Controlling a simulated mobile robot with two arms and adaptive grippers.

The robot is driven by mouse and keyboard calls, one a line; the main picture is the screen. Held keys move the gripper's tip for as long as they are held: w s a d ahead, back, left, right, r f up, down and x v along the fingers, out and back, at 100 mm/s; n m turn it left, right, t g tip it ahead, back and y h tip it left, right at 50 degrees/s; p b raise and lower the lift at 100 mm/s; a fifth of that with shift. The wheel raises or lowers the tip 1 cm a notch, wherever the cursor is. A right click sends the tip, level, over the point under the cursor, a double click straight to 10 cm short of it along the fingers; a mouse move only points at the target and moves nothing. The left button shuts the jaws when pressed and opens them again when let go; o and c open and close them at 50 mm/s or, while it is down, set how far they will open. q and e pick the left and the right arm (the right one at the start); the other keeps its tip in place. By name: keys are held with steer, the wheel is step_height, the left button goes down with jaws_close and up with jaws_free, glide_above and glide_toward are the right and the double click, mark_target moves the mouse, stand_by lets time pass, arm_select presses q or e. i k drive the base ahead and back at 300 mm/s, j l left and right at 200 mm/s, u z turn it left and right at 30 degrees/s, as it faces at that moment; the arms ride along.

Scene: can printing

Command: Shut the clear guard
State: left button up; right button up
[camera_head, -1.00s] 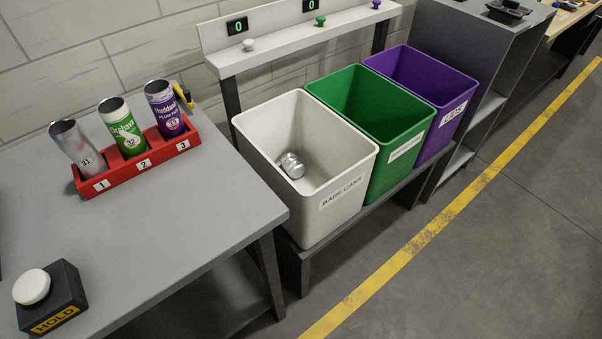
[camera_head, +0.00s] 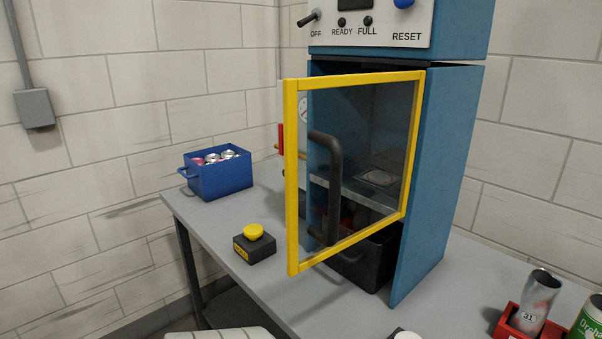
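The clear guard (camera_head: 372,150) is a see-through panel in a yellow frame, with a black bar handle (camera_head: 333,185) on its left side. It stands open, swung out from the front of the blue machine (camera_head: 440,170); its right edge is by the machine's right wall. Through the panel I see a dim interior with a pale round-marked plate and a black bin (camera_head: 372,262) below. Neither of my grippers shows in the head view, and nothing touches the guard.
A blue crate of cans (camera_head: 222,178) stands at the back left of the table (camera_head: 215,228). A black box with a yellow button (camera_head: 254,240) sits left of the guard. A red rack with cans (camera_head: 508,326) is at the lower right.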

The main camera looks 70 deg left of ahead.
mark_target(291, 85)
steer(key=j+u, duration=0.1)
steer(key=u, duration=1.55)
steer(key=k+u, duration=0.3)
